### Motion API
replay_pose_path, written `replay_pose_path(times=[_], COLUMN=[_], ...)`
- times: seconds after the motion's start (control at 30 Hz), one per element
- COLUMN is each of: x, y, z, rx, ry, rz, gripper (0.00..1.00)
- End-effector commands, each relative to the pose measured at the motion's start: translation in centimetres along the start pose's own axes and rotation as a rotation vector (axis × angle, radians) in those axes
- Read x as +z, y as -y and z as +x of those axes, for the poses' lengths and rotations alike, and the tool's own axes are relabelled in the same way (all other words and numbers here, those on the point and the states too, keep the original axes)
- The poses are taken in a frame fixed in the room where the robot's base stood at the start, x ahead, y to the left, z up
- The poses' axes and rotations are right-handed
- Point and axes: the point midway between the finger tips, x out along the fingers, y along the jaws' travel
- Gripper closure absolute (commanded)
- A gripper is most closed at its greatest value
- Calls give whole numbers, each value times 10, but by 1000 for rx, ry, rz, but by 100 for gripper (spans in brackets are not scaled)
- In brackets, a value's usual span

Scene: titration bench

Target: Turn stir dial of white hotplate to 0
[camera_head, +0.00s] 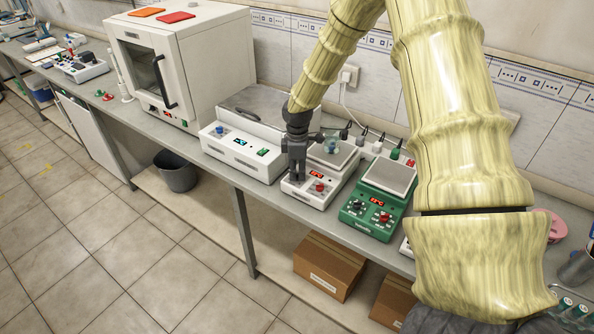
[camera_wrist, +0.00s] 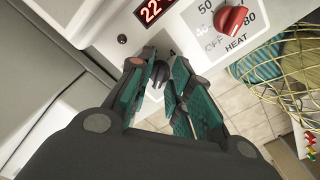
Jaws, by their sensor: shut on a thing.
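The white hotplate (camera_head: 326,194) stands on the bench between a white box-shaped device and a green hotplate. Its black stir dial (camera_wrist: 160,74) shows between my gripper's fingertips in the wrist view. My gripper (camera_head: 297,176) points down at the hotplate's front panel and hides that dial in the head view. In the wrist view my gripper (camera_wrist: 158,70) is shut on the stir dial, one finger on each side. The red heat dial (camera_wrist: 230,19) is beside it, and a red lit display (camera_wrist: 152,10) is above. The stir dial's setting cannot be read.
A green hotplate (camera_head: 366,219) stands close to the right, and a white device (camera_head: 238,154) close to the left. Cables run behind. A white oven (camera_head: 205,57) is farther left.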

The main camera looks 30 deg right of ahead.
Motion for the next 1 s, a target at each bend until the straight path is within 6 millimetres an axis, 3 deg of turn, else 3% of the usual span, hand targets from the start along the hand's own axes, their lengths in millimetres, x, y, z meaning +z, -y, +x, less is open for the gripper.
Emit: replay_pose_path(times=[0.53, 0.57, 0.67, 1.0], x=[1, 1, 1, -1], y=[-2, -2, -2, -1], z=[-1, -1, -1, -1], rx=[3, 3, 3, 1], ry=[1, 1, 1, 0], rz=[-27, -27, -27, -28], gripper=[100, 78, 60, 57])
